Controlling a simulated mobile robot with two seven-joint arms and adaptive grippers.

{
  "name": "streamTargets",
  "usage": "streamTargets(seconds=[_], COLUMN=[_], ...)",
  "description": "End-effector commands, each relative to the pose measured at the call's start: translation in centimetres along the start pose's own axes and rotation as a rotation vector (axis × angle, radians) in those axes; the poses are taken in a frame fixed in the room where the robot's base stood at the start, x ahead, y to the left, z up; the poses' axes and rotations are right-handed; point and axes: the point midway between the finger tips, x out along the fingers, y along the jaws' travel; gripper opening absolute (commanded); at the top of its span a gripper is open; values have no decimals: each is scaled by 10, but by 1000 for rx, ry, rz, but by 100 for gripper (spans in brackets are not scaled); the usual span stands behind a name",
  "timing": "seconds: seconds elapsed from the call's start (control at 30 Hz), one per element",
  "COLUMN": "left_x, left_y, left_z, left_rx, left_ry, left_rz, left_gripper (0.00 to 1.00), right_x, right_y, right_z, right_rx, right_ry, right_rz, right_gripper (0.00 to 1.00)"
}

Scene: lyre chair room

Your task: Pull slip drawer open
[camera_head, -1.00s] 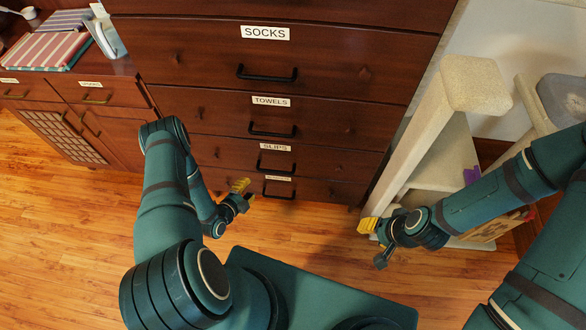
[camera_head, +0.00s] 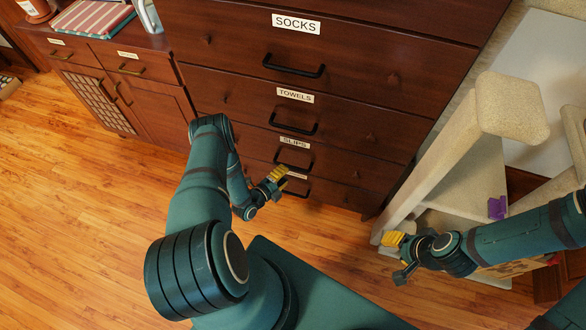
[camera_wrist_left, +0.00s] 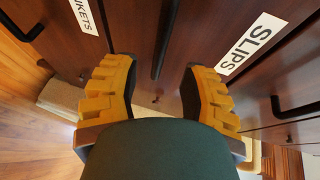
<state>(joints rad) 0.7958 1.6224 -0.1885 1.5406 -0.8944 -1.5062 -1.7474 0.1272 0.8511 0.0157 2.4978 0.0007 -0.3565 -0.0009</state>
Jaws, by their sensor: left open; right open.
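The slip drawer (camera_head: 335,167) is a shut, dark wood drawer below the towels drawer, marked by a white SLIPS label (camera_head: 294,142). Its black bar handle (camera_head: 300,166) is partly hidden behind my left gripper in the head view. My left gripper (camera_head: 282,178) has yellow fingertips and is open and empty in front of it. In the left wrist view, the SLIPS label (camera_wrist_left: 249,43) lies to the right and the slip handle (camera_wrist_left: 165,40) lies ahead between the open fingers (camera_wrist_left: 158,88), apart from them. My right gripper (camera_head: 394,252) is open and empty at the right.
The towels drawer (camera_head: 345,118) and socks drawer (camera_head: 370,72) above are shut. A lower drawer with its own handle (camera_head: 300,192) sits beneath. A beige carpeted stand (camera_head: 450,160) is at the right, near my right arm. Wooden floor (camera_head: 90,230) is clear at the left.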

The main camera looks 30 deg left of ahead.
Motion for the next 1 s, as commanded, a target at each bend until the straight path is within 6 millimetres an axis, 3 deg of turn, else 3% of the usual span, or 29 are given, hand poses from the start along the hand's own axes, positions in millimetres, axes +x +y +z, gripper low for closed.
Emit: streamTargets(seconds=[0.1,0.3,0.73,0.77,0.87,0.9,1.0], left_x=[23,47,55,55,55,55,55], left_y=[1,1,0,0,0,0,0], left_z=[0,0,0,0,0,0,0], left_rx=[2,0,0,0,0,0,0], left_ry=[2,0,0,0,0,0,0], left_rz=[-2,-1,1,1,1,1,1], left_gripper=[43,43,43,39,4,0,0], right_x=[7,12,13,13,13,13,13], right_y=[3,5,5,5,5,5,5], right_z=[-1,-1,-2,-2,-2,-2,-2], right_rx=[0,-1,-1,-1,-1,-1,-1], right_ry=[3,6,7,7,7,7,7], right_rz=[0,0,1,1,1,0,0], right_gripper=[47,47,47,47,47,47,47])
